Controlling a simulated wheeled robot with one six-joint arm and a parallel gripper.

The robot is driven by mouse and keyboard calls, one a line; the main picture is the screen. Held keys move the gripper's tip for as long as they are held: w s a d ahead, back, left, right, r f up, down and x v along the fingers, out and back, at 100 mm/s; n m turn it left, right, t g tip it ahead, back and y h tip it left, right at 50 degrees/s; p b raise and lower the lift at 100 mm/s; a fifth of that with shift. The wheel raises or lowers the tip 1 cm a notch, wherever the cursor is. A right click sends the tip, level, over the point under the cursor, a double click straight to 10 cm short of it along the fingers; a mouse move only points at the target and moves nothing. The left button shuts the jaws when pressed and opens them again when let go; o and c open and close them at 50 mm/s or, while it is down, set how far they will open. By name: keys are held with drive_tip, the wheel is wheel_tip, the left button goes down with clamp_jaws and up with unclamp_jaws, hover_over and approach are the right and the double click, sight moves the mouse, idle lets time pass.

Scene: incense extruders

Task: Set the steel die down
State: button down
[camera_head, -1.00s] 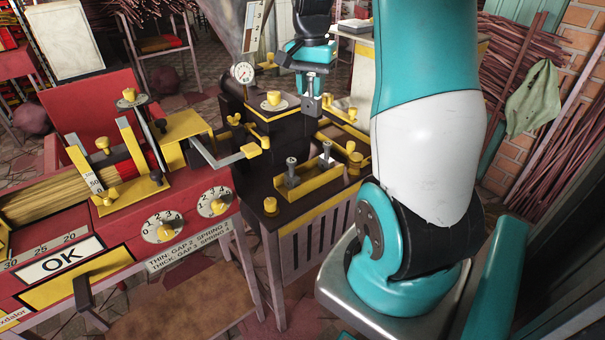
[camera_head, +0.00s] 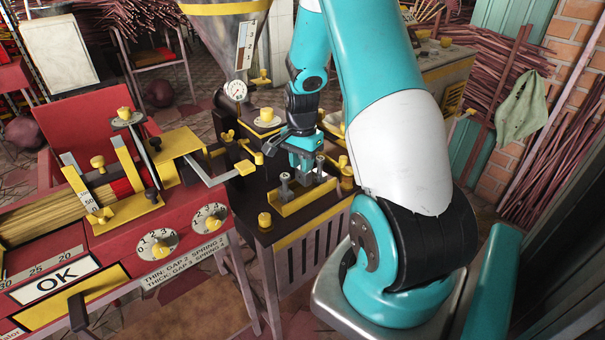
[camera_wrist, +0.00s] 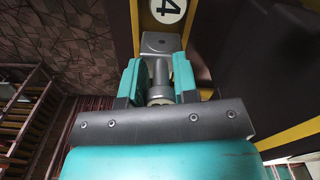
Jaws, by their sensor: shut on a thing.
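My gripper (camera_head: 305,152) points down over the yellow-edged tray (camera_head: 292,207) on the dark machine. In the wrist view its teal fingers (camera_wrist: 158,75) are shut on the stem of a steel die (camera_wrist: 160,42), whose grey block shows beyond the fingertips. In the head view the held die (camera_head: 306,166) is small, among the standing dies. Two other steel dies with upright stems, a left one (camera_head: 285,184) and a right one (camera_head: 320,170), stand in the tray. I cannot tell whether the held die touches the tray floor.
A round label with a 4 (camera_wrist: 167,8) lies just past the held die. The red machine (camera_head: 130,225) with yellow sticks is at left. A pressure gauge (camera_head: 235,90) and yellow knobs stand behind and beside the tray. A hopper (camera_head: 225,35) rises behind.

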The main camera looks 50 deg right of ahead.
sight(302, 184)
drive_tip(key=shift+f, duration=1.95)
drive_tip(key=shift+f, duration=0.15)
drive_tip(key=c, duration=0.9)
unclamp_jaws()
